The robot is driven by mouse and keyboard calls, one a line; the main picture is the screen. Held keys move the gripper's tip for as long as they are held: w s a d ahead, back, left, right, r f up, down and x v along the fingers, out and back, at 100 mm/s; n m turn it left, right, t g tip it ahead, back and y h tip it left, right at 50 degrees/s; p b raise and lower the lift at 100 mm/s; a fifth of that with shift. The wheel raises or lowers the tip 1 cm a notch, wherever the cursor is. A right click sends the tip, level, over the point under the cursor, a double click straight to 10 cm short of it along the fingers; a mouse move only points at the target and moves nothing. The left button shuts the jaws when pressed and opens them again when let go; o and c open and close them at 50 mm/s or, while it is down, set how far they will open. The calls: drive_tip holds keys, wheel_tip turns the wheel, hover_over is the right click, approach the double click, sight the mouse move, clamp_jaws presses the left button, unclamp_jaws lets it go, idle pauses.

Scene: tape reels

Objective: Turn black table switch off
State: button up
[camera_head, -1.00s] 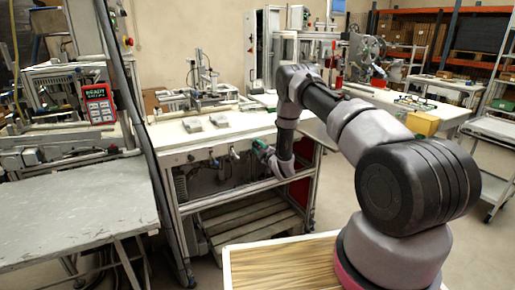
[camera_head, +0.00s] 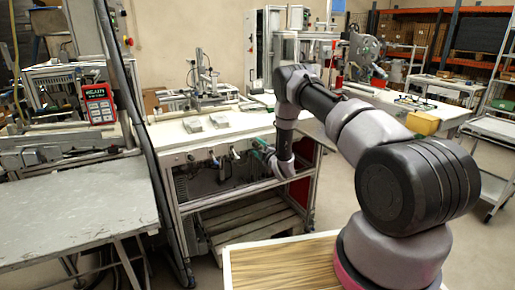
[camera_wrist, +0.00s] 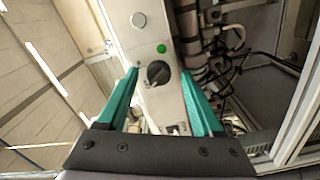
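The black table switch (camera_wrist: 158,73) is a round rotary knob on the pale front panel (camera_wrist: 152,105) of the white table. Its grip looks slanted in the wrist view, but its exact setting is hard to read. My gripper (camera_wrist: 158,76) is open, with one teal finger on each side of the knob. I see space between the fingers and the knob and cannot tell how deep they reach. In the head view my gripper (camera_head: 262,146) is at the table's front panel, and the switch cannot be made out there.
A green round light or button (camera_wrist: 162,48) and a silver round button (camera_wrist: 138,19) sit on the panel near the knob. Cables and pipes (camera_wrist: 215,80) run beside the panel. A grey worktable (camera_head: 75,215) stands at the left. Small grey blocks (camera_head: 193,125) lie on the white tabletop.

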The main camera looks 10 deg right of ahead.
idle(0.3)
drive_tip(key=v, duration=1)
drive_tip(key=shift+s, duration=0.35)
drive_tip(key=shift+d+r, duration=0.1)
